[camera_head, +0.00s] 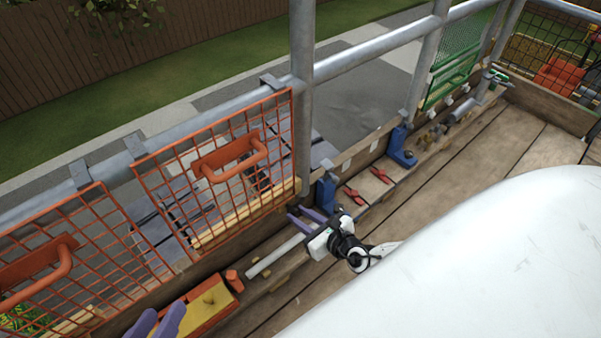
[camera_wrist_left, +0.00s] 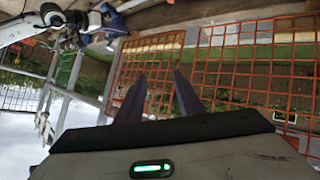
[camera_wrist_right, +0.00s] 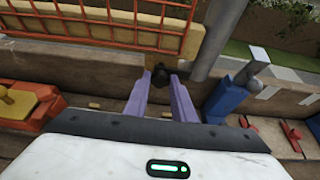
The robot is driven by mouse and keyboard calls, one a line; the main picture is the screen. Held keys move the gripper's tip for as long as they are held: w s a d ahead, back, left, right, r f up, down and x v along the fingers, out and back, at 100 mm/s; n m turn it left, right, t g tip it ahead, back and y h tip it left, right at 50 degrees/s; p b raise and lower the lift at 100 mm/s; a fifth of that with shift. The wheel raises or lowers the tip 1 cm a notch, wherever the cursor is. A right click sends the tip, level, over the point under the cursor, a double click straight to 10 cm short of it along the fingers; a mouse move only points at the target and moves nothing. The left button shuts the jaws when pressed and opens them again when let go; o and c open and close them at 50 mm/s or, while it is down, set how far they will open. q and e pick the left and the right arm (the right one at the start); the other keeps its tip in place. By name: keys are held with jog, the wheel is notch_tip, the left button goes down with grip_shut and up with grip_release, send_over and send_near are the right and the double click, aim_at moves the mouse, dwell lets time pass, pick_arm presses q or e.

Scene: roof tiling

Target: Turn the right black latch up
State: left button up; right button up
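A black latch (camera_wrist_right: 160,73) shows in the right wrist view as a small dark knob on the wooden board, just below the lower right corner of the orange mesh panel (camera_wrist_right: 85,20). My right gripper (camera_wrist_right: 160,85) is open, with its purple fingertips just short of the latch and to either side of it; contact is not visible. In the head view my right gripper (camera_head: 306,214) is beside the post foot, and I cannot make out the latch there. My left gripper (camera_head: 155,322) is open and empty at the bottom left; its spread fingers also show in the left wrist view (camera_wrist_left: 158,85).
Two orange mesh panels with handles (camera_head: 232,155) hang on the grey rail (camera_head: 360,55). An orange and yellow block (camera_head: 205,303) is at lower left. The plank floor (camera_head: 470,165) is clear at right.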

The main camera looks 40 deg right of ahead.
pick_arm(q)
jog(key=shift+r+p, duration=0.2)
jog(key=shift+p, duration=0.1)
pick_arm(e)
jog(key=shift+a+r+n+h+p, duration=0.1)
jog(key=shift+n+h+p, duration=0.3)
jog(key=shift+n+h, duration=0.15)
jog(key=shift+a+n+t+h+p, duration=0.15)
jog(key=shift+n+t+h+p, duration=0.15)
jog(key=shift+n+h+p, duration=0.65)
jog(key=n, duration=0.1)
jog(key=n+h, duration=0.1)
jog(key=n, duration=0.1)
jog(key=shift+s+a+f+t+b, duration=0.1)
jog(key=shift+a+f+t+b, duration=0.05)
jog(key=shift+f+t+b, duration=0.2)
jog(key=shift+n+h, duration=0.4)
jog(key=shift+n, duration=0.3)
jog(key=shift+f+n+t+h+b, duration=0.15)
jog(key=shift+n+t+h+b, duration=0.3)
jog(key=shift+n+b, duration=0.45)
jog(key=shift+a+n+t+h+b, duration=0.1)
jog(key=shift+n+t+h+b, duration=0.25)
jog(key=shift+n, duration=0.75)
pick_arm(q)
jog(key=shift+f, duration=0.2)
pick_arm(e)
jog(key=shift+n, duration=0.3)
